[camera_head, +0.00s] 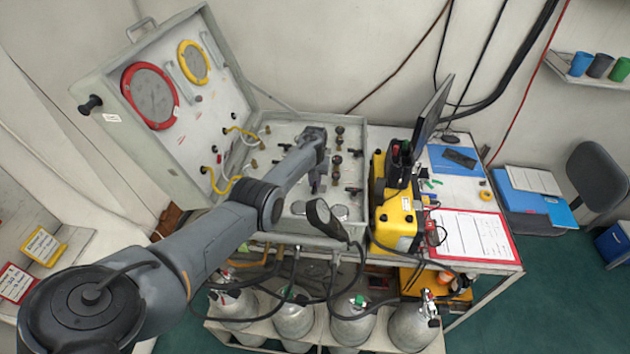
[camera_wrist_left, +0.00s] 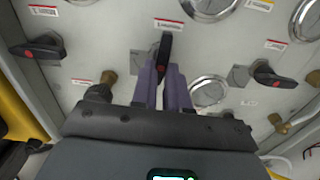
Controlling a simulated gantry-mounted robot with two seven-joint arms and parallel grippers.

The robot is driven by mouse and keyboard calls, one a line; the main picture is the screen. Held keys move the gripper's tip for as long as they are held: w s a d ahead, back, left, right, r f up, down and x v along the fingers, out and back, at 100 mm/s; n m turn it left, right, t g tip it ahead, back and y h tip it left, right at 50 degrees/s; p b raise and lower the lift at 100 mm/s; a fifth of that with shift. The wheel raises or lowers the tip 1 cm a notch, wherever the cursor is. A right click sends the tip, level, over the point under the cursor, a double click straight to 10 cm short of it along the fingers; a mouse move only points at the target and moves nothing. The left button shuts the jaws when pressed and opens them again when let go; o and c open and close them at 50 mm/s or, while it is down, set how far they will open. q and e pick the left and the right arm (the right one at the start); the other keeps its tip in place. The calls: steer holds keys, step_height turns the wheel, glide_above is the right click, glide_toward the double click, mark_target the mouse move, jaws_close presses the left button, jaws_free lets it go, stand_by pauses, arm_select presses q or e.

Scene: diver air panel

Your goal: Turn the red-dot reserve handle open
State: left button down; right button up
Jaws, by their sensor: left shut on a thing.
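The panel (camera_head: 285,205) is the flat face inside an open grey case. In the left wrist view, a black handle (camera_wrist_left: 165,48) with a red mark stands between the purple fingers of my left gripper (camera_wrist_left: 165,88). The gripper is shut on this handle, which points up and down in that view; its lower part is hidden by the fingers. In the head view my left gripper (camera_head: 317,182) reaches down to the panel, and my arm hides part of it. Two other black handles with red dots, one left (camera_wrist_left: 38,49) and one right (camera_wrist_left: 272,77), lie roughly sideways. My right gripper is not in view.
The raised lid (camera_head: 215,115) carries a red-ringed gauge (camera_head: 150,96) and a yellow-ringed gauge (camera_head: 193,62). A yellow case (camera_head: 397,220) stands close right of the panel. A dark round-headed device (camera_head: 325,217) rises near the panel's front edge. Several cylinders (camera_head: 294,318) stand below.

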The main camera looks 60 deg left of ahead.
mark_target(315, 184)
arm_select(q)
steer(key=c, duration=1.1)
jaws_free()
steer(key=shift+r, duration=0.1)
steer(key=shift+r+p, duration=0.3)
step_height(315, 184, up, 10)
steer(key=shift+p, duration=0.85)
